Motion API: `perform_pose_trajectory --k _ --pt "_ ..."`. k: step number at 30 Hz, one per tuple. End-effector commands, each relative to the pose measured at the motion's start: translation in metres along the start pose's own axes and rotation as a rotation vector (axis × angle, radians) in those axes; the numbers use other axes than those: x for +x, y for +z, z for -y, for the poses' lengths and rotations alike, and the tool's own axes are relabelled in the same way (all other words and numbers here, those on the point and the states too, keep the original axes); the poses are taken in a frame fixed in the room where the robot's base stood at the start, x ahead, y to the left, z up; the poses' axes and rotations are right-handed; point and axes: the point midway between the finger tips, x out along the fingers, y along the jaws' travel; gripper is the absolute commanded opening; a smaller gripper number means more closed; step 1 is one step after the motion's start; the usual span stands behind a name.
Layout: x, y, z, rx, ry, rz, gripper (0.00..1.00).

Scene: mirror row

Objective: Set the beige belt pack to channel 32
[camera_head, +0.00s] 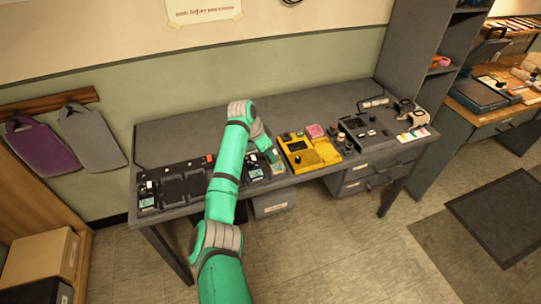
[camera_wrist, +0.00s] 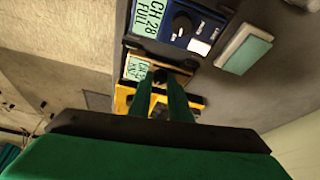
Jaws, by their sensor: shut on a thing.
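The beige belt pack (camera_wrist: 129,72) is in the middle of the wrist view, with a small green display (camera_wrist: 136,68) whose reading is too small and tilted to tell. My gripper (camera_wrist: 158,78) reaches down over it, its two green fingers close together and shut on the pack's dark knob (camera_wrist: 159,73). The fingers hide most of the knob and part of the pack's face. In the head view my gripper (camera_head: 273,157) is at the front middle of the grey bench, and my arm partly hides the packs there.
A blue belt pack (camera_wrist: 182,25) beside the beige one has a black knob and a display reading CH 28 FULL. A yellow device (camera_head: 310,152) stands close to the right of my gripper. A black charging tray (camera_head: 185,183) lies at the bench's left. The bench's back strip is clear.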

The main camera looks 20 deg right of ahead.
Motion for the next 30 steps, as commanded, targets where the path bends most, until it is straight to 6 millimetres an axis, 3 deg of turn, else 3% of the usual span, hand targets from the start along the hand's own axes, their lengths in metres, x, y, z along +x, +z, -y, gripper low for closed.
perform_pose_trajectory --k 13,30 --pt "0.0000 -0.0007 0.0029 0.249 0.104 0.001 0.00" --pt "0.0004 -0.0007 0.0033 0.302 0.125 0.001 0.00"
